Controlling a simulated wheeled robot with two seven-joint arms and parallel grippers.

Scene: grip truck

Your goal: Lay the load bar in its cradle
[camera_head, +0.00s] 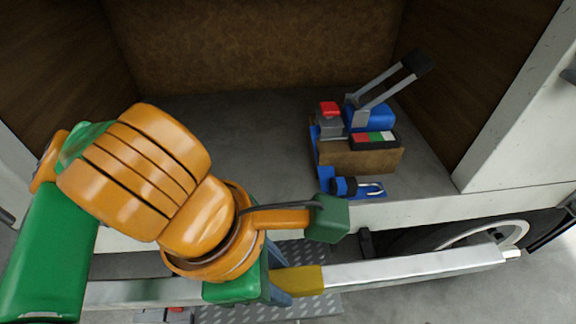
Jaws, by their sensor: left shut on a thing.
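The load bar (410,268) is a long silver bar with a yellow section (300,280) near its middle. It lies roughly level across the picture, in front of the truck bed's edge, and tilts slightly up to the right. My left gripper (277,286) is shut on the bar, just left of the yellow section. My orange and green wrist hides most of the fingers and part of the bar. A small dark bracket (366,243) shows under the bed edge behind the bar; I cannot tell whether it is part of the cradle. My right gripper is out of view.
The truck bed (255,150) is mostly clear between brown walls. A wooden box (360,160) with blue and grey gear stands at its right, with a blue shackle-like piece (358,187) in front. A wheel (480,234) sits below right, and a metal step plate (300,308) below the bar.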

